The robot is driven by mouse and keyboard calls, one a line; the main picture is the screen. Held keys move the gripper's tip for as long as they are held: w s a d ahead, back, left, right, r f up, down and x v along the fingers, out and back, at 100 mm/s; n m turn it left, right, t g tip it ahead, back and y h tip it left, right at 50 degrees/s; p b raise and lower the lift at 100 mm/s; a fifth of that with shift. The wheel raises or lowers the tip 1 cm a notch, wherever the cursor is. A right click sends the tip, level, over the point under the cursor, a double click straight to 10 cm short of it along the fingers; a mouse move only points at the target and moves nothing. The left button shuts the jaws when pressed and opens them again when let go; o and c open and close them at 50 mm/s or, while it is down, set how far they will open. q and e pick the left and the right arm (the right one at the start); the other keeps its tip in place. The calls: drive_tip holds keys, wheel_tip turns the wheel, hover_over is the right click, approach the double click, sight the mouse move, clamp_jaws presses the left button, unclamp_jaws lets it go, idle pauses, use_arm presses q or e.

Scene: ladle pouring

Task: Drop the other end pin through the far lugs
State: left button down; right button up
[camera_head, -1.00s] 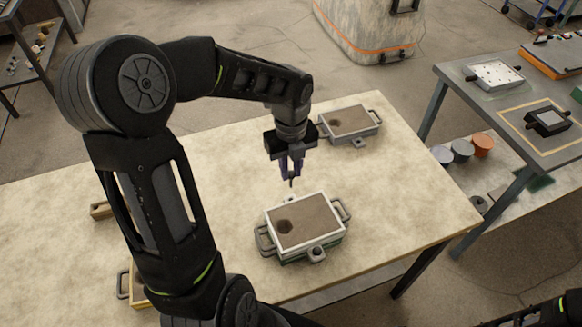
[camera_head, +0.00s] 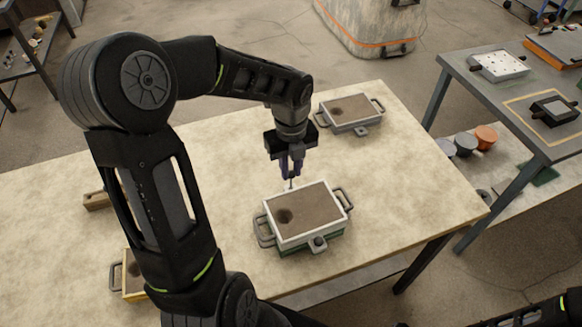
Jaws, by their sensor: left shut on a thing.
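A moulding flask (camera_head: 303,212) with a white-rimmed upper half on a green lower half stands on the pale table, filled with brown sand with a round hole. Its near lug (camera_head: 319,243) faces the front edge, with a dark round spot at its centre. My left gripper (camera_head: 291,172) is pointed down just behind the far rim, shut on a thin pin (camera_head: 291,184). The pin is upright, its lower end at the far side of the flask. The far lugs are mostly hidden there, so I cannot tell whether the pin is in them. My right gripper is out of view.
A second grey flask (camera_head: 351,113) stands at the back of the table (camera_head: 420,200). A yellow-edged flask (camera_head: 131,279) and a small wooden block (camera_head: 97,200) are partly behind my left arm. The table's right side is clear.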

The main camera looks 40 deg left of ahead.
use_arm(q)
drive_tip(key=shift+p, duration=0.35)
idle(0.4)
drive_tip(key=shift+f+b, duration=1.2)
drive_tip(key=shift+f, duration=0.7)
drive_tip(key=c, duration=1.2)
unclamp_jaws()
drive_tip(key=shift+o, duration=0.2)
drive_tip(key=o, duration=0.5)
drive_tip(key=shift+r, duration=0.1)
